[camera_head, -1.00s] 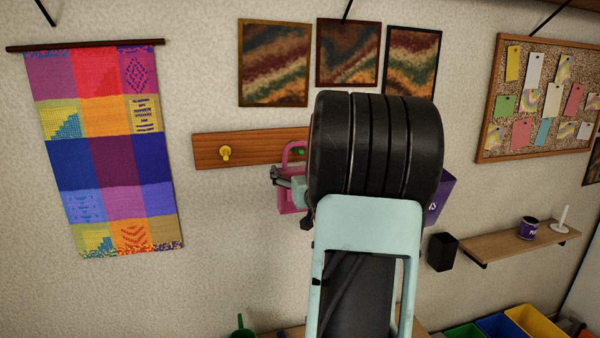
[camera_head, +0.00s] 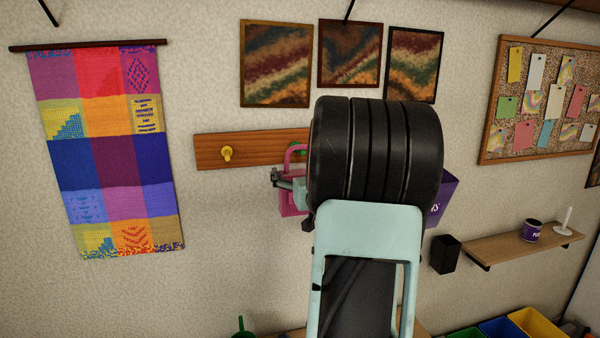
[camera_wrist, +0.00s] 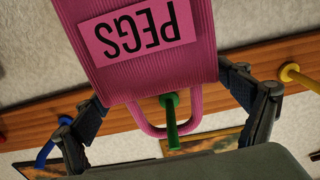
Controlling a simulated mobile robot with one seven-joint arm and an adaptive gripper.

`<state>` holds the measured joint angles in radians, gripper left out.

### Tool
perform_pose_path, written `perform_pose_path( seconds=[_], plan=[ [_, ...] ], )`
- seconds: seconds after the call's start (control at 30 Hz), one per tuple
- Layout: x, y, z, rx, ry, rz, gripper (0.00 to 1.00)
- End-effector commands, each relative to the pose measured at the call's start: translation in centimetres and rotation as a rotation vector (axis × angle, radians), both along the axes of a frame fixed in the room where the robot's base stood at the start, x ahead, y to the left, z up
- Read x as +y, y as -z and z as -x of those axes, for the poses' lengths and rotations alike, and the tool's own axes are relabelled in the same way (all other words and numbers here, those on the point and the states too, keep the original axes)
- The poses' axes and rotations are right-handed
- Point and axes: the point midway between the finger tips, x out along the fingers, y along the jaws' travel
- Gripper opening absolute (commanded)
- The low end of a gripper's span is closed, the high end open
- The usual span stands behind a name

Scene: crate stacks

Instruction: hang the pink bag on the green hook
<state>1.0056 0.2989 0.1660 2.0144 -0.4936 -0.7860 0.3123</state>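The pink bag (camera_wrist: 150,72), labelled PEGS, fills the upper middle of the wrist view, where it appears upside down. It also shows in the head view (camera_head: 290,204), partly behind my arm. The green hook (camera_wrist: 171,125) shows inside the bag's handle loop, and its shaft crosses in front of the handle's strap. In the head view only a bit of the green hook (camera_head: 301,150) shows, close to the handle's top. My gripper (camera_wrist: 162,88) has one finger against each side edge of the bag, near the handle end, and appears closed on it.
The wooden rail (camera_head: 245,148) carries a yellow hook (camera_head: 227,153); a blue hook (camera_wrist: 45,152) shows in the wrist view. A purple container (camera_head: 443,190) is partly hidden behind my arm. A shelf (camera_head: 510,247) stands to the right. Pictures hang above.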

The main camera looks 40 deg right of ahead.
Motion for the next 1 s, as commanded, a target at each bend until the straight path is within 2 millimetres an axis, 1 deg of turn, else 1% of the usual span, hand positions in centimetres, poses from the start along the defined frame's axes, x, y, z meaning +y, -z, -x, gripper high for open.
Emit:
perform_pose_path(
  seconds=[0.33,0.47,0.57,0.8,1.0],
  plan=[
    [0.0,0.1,0.1,0.003,0.000,-0.001,1.00],
    [0.4,0.1,0.8,0.003,0.001,-0.001,1.00],
    [1.1,0.0,2.0,0.002,0.001,0.000,1.00],
    [3.5,0.0,6.4,0.002,0.002,0.001,1.00],
    [5.1,0.0,9.3,0.001,0.001,0.002,1.00]
  ],
)
